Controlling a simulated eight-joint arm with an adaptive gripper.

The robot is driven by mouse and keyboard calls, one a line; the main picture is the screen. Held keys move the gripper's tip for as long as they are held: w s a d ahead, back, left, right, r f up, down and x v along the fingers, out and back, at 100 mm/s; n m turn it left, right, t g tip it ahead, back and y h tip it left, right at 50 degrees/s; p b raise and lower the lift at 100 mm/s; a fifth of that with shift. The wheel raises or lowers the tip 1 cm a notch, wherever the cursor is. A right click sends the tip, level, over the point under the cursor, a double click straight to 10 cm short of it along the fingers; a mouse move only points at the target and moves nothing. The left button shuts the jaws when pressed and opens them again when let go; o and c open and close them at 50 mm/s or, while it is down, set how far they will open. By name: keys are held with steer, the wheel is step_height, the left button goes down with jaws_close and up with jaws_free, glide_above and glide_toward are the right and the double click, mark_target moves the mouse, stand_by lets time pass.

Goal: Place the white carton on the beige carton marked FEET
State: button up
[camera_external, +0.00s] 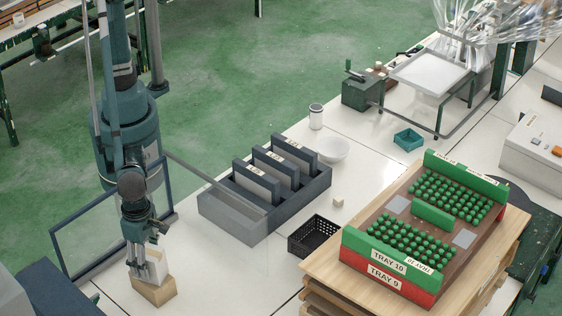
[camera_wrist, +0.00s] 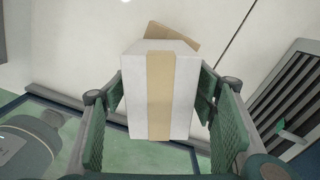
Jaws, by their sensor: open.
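The white carton (camera_external: 155,266) stands upright on the beige carton (camera_external: 156,293) at the lower left of the external view. In the wrist view the white carton (camera_wrist: 183,95), with a tan tape strip down its face, fills the middle between the fingers. A corner of the beige carton (camera_wrist: 172,36) shows beyond it, turned at an angle. My gripper (camera_external: 146,258) is open, with its fingers on either side of the white carton; small gaps show beside it in the wrist view. The FEET marking cannot be seen.
A grey rack (camera_external: 234,226) with upright dark panels stands right of my gripper. A black basket (camera_external: 314,236) and stacked green and red trays (camera_external: 412,287) on a wooden board (camera_external: 322,268) are farther right. A framed clear panel (camera_external: 62,257) stands close on the left.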

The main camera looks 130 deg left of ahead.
step_height(320, 180, up, 10)
steer(key=shift+f+p, duration=0.2)
steer(key=shift+p, duration=0.1)
stand_by(0.7)
steer(key=shift+a+r, duration=0.25)
steer(key=shift+a, duration=0.05)
steer(key=s+a+r+n+t+h, duration=0.1)
steer(key=s+a+r+n+t, duration=0.15)
steer(key=a+r+n, duration=0.75)
steer(key=s+a+r+n+t, duration=0.1)
steer(key=s+a+r+n, duration=0.4)
steer(key=a, duration=0.9)
steer(key=s+a+r+n+t, duration=0.1)
steer(key=s+a+n+t, duration=0.1)
steer(key=s+a+n, duration=0.5)
steer(key=s+a+r+n+t+y, duration=0.1)
steer(key=s+a+r+n, duration=0.1)
steer(key=s+a+n, duration=0.5)
steer(key=a+n, duration=0.2)
steer(key=a, duration=0.1)
steer(key=shift+s+a+r+t, duration=0.2)
steer(key=shift+s+r+t, duration=0.1)
steer(key=shift+s+t, duration=0.05)
